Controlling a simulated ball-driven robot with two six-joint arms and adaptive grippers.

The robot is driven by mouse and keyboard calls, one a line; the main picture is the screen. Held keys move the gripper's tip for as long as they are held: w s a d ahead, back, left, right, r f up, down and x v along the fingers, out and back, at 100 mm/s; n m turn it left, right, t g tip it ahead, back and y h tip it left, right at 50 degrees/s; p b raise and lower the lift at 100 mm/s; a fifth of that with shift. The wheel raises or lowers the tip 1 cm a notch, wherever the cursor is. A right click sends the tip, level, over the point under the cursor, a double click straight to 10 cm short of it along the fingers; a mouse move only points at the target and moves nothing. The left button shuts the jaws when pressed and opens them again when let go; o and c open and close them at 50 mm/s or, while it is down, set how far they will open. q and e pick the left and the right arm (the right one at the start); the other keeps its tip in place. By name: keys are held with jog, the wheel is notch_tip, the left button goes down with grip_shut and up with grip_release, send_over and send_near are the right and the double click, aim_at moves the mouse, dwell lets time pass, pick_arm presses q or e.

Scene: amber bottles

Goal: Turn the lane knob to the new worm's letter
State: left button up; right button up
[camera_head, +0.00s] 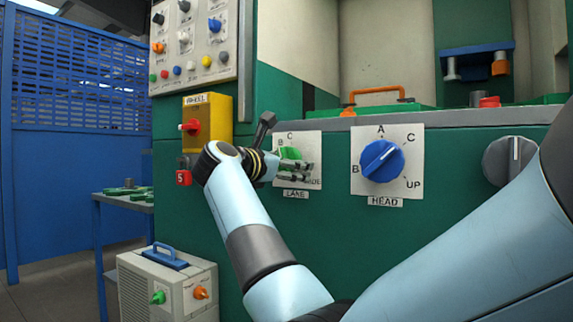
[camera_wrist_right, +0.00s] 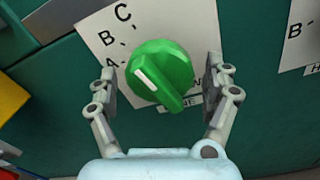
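The green lane knob (camera_wrist_right: 160,72) sits on a white plate (camera_wrist_right: 93,24) lettered A, B and C. Its white mark points to the upper left in the wrist view, towards the side of A and B, seemingly nearest A. In the head view the lane knob (camera_head: 290,153) is partly hidden by my right gripper (camera_head: 297,170), and letters B and C show above it. In the wrist view my right gripper (camera_wrist_right: 161,78) is open, one finger on each side of the knob, with gaps visible. My left gripper is not in view. No worm can be made out.
Right of the lane plate is the blue HEAD knob (camera_head: 382,161), its mark towards C. A grey knob (camera_head: 508,160) is farther right. A yellow box (camera_head: 207,122) with a red knob is to the left. A grey cabinet (camera_head: 168,284) stands on the floor.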

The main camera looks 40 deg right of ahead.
jog(key=v, duration=0.7)
jog(key=shift+a, duration=0.25)
dwell(0.3)
